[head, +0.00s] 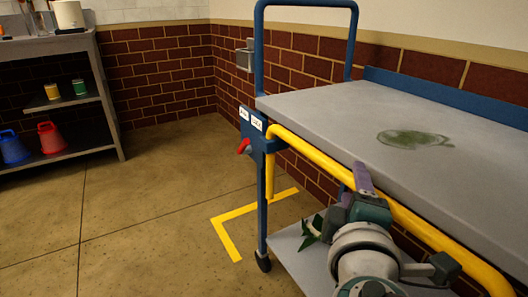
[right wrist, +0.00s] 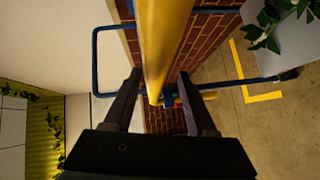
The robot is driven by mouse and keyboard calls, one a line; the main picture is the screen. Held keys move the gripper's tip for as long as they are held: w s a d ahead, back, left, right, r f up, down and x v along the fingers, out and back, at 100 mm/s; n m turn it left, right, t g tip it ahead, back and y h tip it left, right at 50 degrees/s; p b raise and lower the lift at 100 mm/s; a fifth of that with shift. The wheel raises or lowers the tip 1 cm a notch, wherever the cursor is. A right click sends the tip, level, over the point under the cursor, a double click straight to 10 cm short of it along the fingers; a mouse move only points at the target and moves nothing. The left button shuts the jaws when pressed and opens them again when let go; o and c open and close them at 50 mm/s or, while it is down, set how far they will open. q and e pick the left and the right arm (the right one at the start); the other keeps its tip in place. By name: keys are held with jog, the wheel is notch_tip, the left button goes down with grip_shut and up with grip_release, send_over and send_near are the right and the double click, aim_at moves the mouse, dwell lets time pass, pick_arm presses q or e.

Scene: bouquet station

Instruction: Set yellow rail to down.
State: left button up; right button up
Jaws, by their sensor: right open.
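The yellow rail (head: 310,149) runs along the near long side of the blue-framed cart, close below the edge of its grey top. Its far end bends downward beside a blue end plate (head: 262,143). My right gripper (head: 362,180) is at the middle of the rail. In the right wrist view the rail (right wrist: 165,35) passes between the two open fingers (right wrist: 160,78), with a gap on each side. I cannot tell whether either finger touches it. My left gripper is not in view.
The cart top (head: 330,104) carries only a dark green patch (head: 413,139). A red knob (head: 243,146) sticks out by the end plate. Below is a lower shelf (head: 297,252) with green leaves (head: 312,228). Yellow floor tape (head: 228,240) and open floor lie left; a shelf unit (head: 75,150) stands beyond.

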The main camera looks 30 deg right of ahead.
jog(key=p+v, duration=0.1)
jog(key=v, duration=0.7)
jog(key=shift+s, duration=0.2)
jog(key=shift+a, duration=0.1)
